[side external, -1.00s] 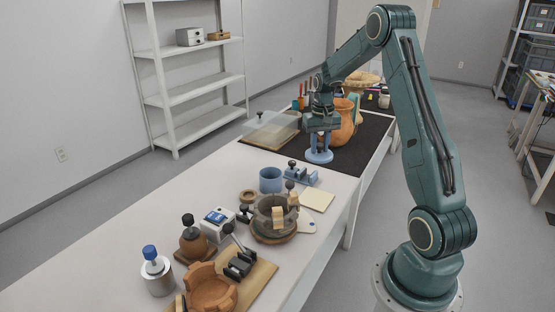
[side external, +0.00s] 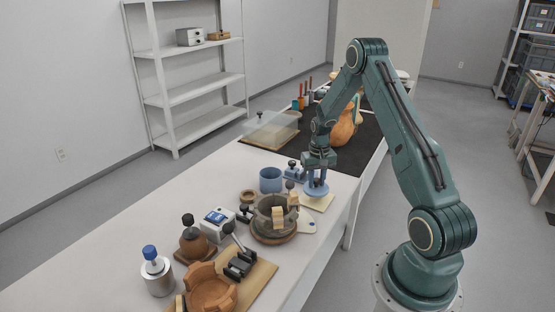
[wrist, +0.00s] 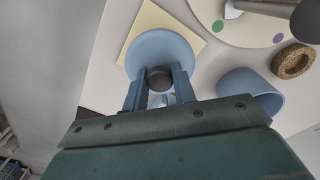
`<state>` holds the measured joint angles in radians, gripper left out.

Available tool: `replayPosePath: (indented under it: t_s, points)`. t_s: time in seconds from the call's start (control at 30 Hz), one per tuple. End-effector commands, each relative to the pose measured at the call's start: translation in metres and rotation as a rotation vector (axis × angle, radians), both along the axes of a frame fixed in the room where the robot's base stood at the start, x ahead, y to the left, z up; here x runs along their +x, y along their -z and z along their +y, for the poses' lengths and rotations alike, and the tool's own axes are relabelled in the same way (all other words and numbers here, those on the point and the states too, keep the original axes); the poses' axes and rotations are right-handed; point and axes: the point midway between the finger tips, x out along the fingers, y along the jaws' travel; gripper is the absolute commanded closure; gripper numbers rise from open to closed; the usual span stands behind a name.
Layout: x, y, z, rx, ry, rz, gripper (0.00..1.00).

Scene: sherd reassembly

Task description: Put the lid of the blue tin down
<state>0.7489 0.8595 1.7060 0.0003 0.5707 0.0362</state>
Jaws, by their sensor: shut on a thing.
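The light blue lid (side external: 316,190) is a round disc with a dark knob. My gripper (side external: 317,178) is shut on that knob. In the wrist view, my gripper's (wrist: 159,79) two blue fingers stand either side of the knob, with the lid (wrist: 161,46) level beneath. The lid is over the cream square pad (side external: 325,204), covering much of it; I cannot tell whether it touches. The pad's corner shows in the wrist view (wrist: 150,18). The open blue tin (side external: 271,181) stands to the left of the lid, apart from it.
A blue clamp-like fixture (side external: 294,170) stands just behind the tin and lid. A dark pot with sherds (side external: 272,222) is in front, and a cork ring (wrist: 293,61) lies near the tin. An orange jar (side external: 342,130) stands on the black mat further back.

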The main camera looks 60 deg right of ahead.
Motion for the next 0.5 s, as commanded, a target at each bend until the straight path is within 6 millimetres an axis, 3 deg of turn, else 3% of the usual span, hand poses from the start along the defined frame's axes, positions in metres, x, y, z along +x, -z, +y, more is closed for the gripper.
replayPosePath:
  t_s: [0.17,0.5]
  points:
    - [0.0,0.008,0.0,0.001,0.0,0.001,0.96]
    - [0.0,0.041,0.0,0.001,0.0,0.001,0.96]
